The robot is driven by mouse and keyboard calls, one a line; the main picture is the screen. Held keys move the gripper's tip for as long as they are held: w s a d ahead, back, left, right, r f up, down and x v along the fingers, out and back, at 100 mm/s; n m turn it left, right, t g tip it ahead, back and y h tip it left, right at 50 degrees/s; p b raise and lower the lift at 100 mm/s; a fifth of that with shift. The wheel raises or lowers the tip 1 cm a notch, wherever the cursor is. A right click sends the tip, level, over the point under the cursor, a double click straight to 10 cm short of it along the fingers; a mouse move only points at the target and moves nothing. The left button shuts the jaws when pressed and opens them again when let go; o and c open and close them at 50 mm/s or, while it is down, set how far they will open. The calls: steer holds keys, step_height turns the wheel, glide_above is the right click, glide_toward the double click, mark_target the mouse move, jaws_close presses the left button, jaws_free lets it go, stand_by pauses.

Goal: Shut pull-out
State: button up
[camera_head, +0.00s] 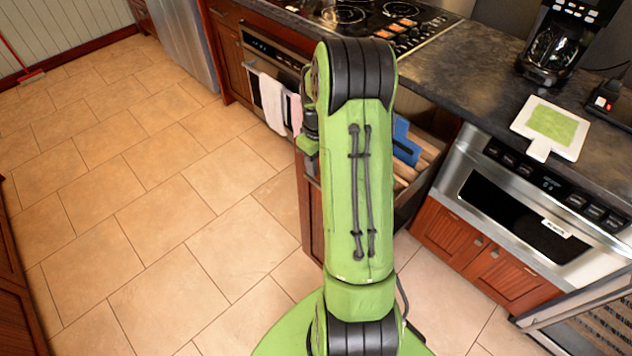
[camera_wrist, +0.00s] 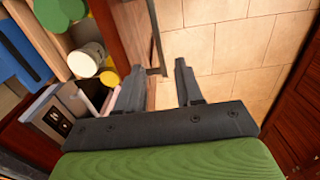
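The pull-out is an open wooden drawer under the counter. In the head view its red-brown front (camera_head: 311,212) shows left of my arm, with its inside partly hidden behind the arm. In the wrist view the drawer front (camera_wrist: 133,32) runs down the upper middle, with a dark bar handle (camera_wrist: 154,38) on its outer side. My gripper (camera_wrist: 159,80) is open, its two fingers apart. The left finger lies over the drawer front's edge and the right finger over the floor tiles. I cannot tell whether either touches the drawer. My gripper is not clearly visible in the head view.
The drawer holds a blue item (camera_head: 404,140), a white cylinder (camera_wrist: 86,60) and other things. A built-in microwave (camera_head: 520,215) stands to the right, and an oven with towels (camera_head: 272,102) to the left. An open rack door (camera_head: 590,325) is lower right. Tiled floor (camera_head: 150,200) is clear at left.

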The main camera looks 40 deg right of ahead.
mark_target(318, 183)
step_height(318, 183, down, 7)
steer(key=shift+f+b, duration=0.15)
steer(key=shift+b, duration=0.4)
steer(key=shift+c, duration=0.3)
jaws_close()
stand_by(0.7)
